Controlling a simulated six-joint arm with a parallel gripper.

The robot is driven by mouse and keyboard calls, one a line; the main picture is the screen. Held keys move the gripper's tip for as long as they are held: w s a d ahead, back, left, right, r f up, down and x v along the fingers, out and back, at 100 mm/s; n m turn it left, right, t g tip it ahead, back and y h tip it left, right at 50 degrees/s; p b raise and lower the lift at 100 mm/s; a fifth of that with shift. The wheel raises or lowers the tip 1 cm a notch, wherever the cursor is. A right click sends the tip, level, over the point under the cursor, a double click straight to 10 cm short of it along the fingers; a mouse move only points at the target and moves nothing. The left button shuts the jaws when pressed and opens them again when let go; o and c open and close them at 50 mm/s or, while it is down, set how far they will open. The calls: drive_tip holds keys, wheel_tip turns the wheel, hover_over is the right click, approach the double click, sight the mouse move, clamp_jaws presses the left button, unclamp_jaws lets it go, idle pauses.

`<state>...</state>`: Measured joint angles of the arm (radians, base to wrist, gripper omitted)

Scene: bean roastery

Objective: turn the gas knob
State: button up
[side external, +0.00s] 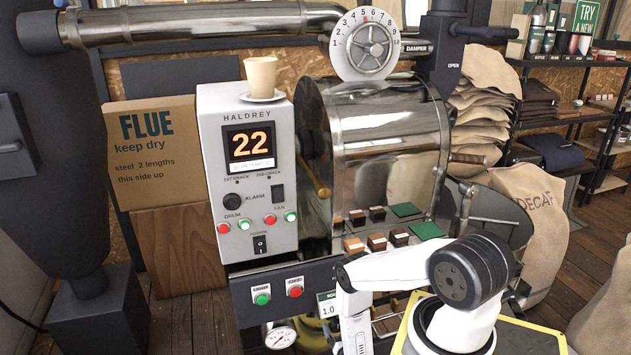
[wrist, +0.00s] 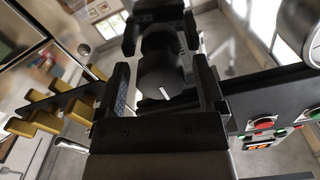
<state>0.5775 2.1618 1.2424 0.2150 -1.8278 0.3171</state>
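In the wrist view a round black knob (wrist: 158,78) with a white pointer line sits on a dark fitting, between the two fingers of my gripper (wrist: 163,92). The fingers are apart, one on each side of the knob, with a narrow gap showing on both sides. I cannot tell how far the fingertips reach along the knob. In the side external view the knob and my gripper are hidden; only my white arm shows at the lower right.
The roaster's control panel (side external: 246,135) reads 22, with a cup (side external: 261,75) on top. Below are a green button (side external: 262,299), a red button (side external: 295,292) and a dial gauge (side external: 281,337). Brass-coloured pieces (wrist: 40,122) stand left of my gripper in the wrist view.

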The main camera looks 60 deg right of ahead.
drive_tip(key=c, duration=1)
drive_tip(key=shift+m, duration=0.4)
drive_tip(key=m, duration=0.4)
drive_tip(key=shift+a, duration=0.1)
drive_tip(key=m, duration=0.5)
drive_tip(key=shift+r+m, duration=0.1)
drive_tip(key=shift+m, duration=0.2)
drive_tip(key=m, duration=0.4)
drive_tip(key=shift+a+r+m, duration=0.1)
drive_tip(key=shift+m, duration=0.2)
drive_tip(key=m, duration=0.4)
drive_tip(key=shift+m, duration=0.4)
